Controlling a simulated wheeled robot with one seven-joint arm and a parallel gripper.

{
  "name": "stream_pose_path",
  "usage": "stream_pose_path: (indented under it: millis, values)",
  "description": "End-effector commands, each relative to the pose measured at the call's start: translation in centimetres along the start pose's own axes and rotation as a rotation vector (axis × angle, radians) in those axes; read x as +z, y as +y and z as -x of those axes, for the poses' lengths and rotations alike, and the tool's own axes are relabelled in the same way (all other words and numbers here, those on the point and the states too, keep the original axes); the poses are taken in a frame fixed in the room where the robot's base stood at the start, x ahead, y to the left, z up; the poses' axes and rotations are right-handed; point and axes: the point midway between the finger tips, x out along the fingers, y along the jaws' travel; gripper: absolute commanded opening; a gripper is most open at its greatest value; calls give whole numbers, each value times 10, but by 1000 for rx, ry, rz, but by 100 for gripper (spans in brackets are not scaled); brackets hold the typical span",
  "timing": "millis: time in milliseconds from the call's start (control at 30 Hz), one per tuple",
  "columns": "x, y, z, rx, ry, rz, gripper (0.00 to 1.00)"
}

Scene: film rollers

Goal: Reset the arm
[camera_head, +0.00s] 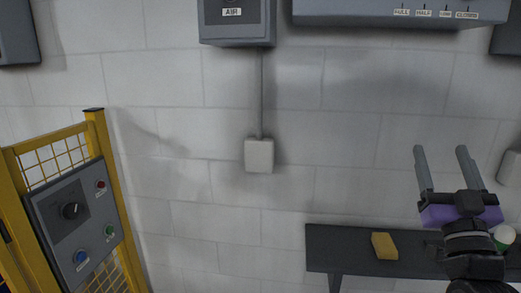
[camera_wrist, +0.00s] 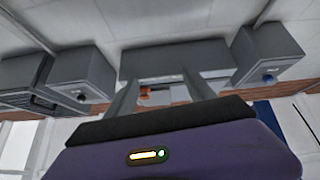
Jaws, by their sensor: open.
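My gripper (camera_head: 442,168) is at the right of the head view, raised in front of the wall with its two grey fingers pointing up. The fingers are apart and nothing is between them. In the wrist view my gripper (camera_wrist: 165,90) shows its two fingers spread over a purple body with a small lit display. My dark arm comes up from the lower right corner of the head view.
A dark bench (camera_head: 340,247) stands below, bearing a yellow block (camera_head: 384,246) and a white-and-green item (camera_head: 504,236). A control panel (camera_head: 75,225) hangs on a yellow fence (camera_head: 105,150) at left. Grey boxes, one marked AIR (camera_head: 237,30), are on the wall.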

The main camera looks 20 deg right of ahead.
Motion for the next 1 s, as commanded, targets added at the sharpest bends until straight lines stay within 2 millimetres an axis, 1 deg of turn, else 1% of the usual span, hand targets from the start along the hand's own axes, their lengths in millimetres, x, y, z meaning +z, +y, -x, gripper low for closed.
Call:
stream_pose_path:
  millis: [33,67,100,267,300,367,400,567,600,667,700,833,967,1000]
  values:
    - [15,-12,22,-5,-27,-32,63]
    - [20,-18,33,-7,-36,-50,63]
    - [27,-25,48,-11,-51,-70,63]
    - [51,-54,112,-32,-117,-145,63]
    - [56,-62,128,-40,-135,-162,63]
    - [61,-71,152,-54,-163,-181,63]
    - [65,-78,168,-65,-185,-195,63]
    - [73,-100,234,-117,-271,-233,63]
    - [74,-104,250,-132,-295,-239,63]
    - [75,-110,275,-158,-330,-246,63]
    - [76,-114,291,-176,-357,-249,63]
    - [74,-123,344,-246,-445,-249,63]
    - [72,-127,397,-328,-546,-233,63]
    - [72,-127,414,-357,-581,-226,63]
